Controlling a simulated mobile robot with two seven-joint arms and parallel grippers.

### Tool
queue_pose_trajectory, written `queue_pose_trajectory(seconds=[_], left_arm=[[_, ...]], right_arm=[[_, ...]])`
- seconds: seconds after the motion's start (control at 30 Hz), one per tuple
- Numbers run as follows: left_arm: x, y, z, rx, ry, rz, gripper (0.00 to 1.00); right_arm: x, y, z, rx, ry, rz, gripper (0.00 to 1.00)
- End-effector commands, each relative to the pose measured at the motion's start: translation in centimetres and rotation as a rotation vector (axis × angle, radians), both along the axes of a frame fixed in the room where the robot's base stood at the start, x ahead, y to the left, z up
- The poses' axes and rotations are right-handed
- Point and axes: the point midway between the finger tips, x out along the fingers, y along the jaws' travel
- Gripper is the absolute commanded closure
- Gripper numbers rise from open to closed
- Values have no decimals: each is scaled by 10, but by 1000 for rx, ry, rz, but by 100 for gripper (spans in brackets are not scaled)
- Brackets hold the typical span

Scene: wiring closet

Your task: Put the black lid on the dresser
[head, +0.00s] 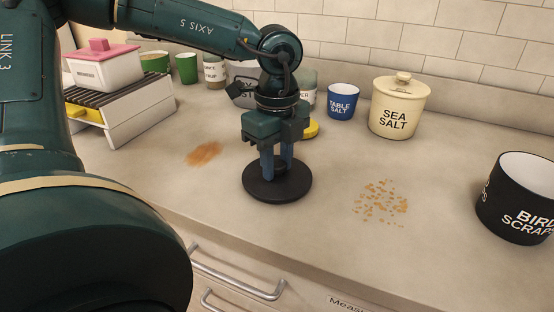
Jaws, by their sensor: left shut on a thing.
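The black lid (268,193) is a round flat disc with a raised middle, at the centre of the head view. It lies level on or just above the pale worktop. My left gripper (277,165) points straight down over it, with its blue fingers shut on the raised middle of the lid. The fingers and gripper body hide part of the lid's top. The worktop (330,235) has drawers with metal handles under its front edge; I cannot tell if this is the dresser. My right gripper is not in view.
A black "BIRD SCRAPS" pot (515,205) stands at the right. A cream "SEA SALT" canister (398,108), a blue "TABLE SALT" cup (343,103) and several jars stand at the back. Crumbs (381,203) and orange powder (203,153) lie on the worktop.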

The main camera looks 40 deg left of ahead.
Motion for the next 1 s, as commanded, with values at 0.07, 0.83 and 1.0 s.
queue_pose_trajectory(seconds=[0.07,0.83,1.0], left_arm=[[0,0,-5,1,-1,0,94],[1,1,28,1,-6,1,49],[1,0,67,2,-5,1,49]], right_arm=[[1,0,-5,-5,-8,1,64],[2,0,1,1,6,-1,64],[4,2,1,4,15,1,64]])
